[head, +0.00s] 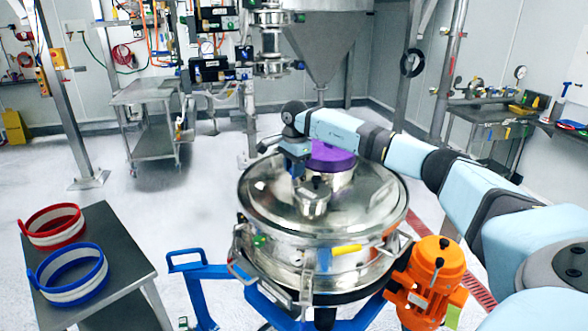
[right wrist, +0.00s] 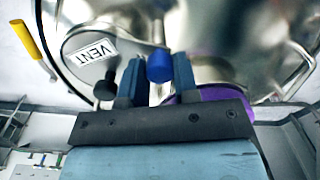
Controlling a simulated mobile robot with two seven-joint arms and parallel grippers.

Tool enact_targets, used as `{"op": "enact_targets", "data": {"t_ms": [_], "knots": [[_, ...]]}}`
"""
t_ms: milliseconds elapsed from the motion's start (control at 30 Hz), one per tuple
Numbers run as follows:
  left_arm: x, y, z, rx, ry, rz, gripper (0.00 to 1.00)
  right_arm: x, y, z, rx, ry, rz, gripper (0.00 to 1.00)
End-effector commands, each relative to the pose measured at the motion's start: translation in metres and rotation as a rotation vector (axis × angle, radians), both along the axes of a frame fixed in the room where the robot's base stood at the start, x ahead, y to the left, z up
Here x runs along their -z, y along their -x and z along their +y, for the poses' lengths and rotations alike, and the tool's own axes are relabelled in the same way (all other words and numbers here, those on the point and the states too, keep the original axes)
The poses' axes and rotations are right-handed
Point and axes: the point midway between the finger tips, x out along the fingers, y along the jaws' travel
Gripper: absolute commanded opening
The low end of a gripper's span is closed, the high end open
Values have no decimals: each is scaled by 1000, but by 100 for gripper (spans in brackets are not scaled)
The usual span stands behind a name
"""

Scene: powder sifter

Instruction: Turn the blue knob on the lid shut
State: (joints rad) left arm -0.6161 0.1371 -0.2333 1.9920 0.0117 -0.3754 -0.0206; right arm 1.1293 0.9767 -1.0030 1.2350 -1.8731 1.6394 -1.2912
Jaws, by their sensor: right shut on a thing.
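The round steel lid (head: 262,200) sits on the powder sifter in the middle of the head view. My right gripper (head: 297,172) reaches over the lid from the right and points down at its top fitting. In the right wrist view, the blue knob (right wrist: 160,66) stands between the two fingers of my right gripper (right wrist: 157,78), with a finger against each side. The knob's turned position cannot be told. In the head view the gripper hides most of the knob. My left gripper is not in view.
A purple cap (head: 333,155) stands on the lid beside the gripper. A VENT label (right wrist: 91,52) and a black knob (right wrist: 105,88) are close to the fingers. An orange motor (head: 430,280) is at the sifter's right. Red and blue rings lie on a side table (head: 120,240).

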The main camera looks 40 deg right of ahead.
Motion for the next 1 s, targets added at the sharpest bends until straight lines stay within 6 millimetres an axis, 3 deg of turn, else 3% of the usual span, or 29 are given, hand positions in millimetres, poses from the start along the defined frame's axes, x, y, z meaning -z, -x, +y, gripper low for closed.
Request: {"op": "enact_targets", "data": {"t_ms": [500,1000], "knots": [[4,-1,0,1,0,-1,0,0,-1,0,-449,-1,-2,4],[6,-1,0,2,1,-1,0,0,0,0,-639,-1,-1,4]]}}
